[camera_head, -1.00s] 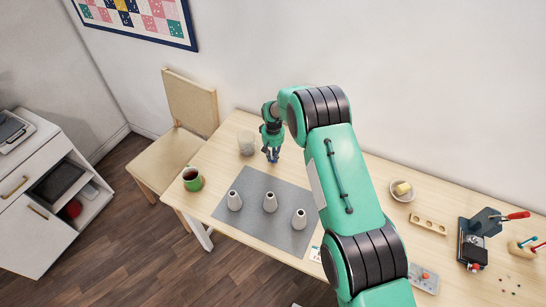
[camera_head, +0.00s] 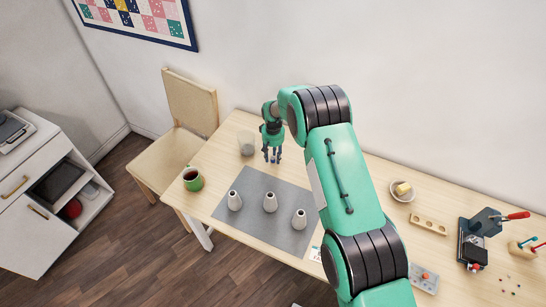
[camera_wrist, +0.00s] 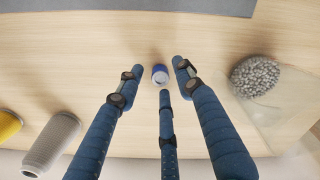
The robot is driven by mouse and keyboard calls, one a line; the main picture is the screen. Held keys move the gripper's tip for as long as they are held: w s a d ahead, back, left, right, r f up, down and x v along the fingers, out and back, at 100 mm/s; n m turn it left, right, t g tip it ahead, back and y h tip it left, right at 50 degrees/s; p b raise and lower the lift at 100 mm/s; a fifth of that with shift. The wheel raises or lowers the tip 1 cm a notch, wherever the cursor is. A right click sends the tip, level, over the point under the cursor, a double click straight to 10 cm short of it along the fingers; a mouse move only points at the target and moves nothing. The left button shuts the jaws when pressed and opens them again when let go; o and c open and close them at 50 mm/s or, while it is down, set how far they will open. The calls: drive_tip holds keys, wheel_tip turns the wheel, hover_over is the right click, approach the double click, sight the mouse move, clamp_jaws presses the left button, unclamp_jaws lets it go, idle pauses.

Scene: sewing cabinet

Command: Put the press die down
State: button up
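The press die (camera_wrist: 159,73) looks like a small blue cylinder with a pale, ringed top. In the wrist view it stands on the bare wood of the table, between the tips of my three blue fingers. My gripper (camera_wrist: 158,76) is open, with wood visible between the fingers and the die. In the head view my gripper (camera_head: 272,155) points down over the table, just beyond the grey mat. The die cannot be clearly told apart from the blue fingertips there.
A glass of grey beads (camera_wrist: 255,76) stands close to the right finger; it also shows in the head view (camera_head: 247,143). A grey spool (camera_wrist: 50,145) and a yellow spool (camera_wrist: 9,124) lie to the left. The grey mat (camera_head: 250,205) holds three pale cones. A green mug (camera_head: 193,180) stands nearby.

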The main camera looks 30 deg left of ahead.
sight(273, 158)
wheel_tip(273, 158, up, 12)
idle(0.6)
idle(0.5)
idle(0.4)
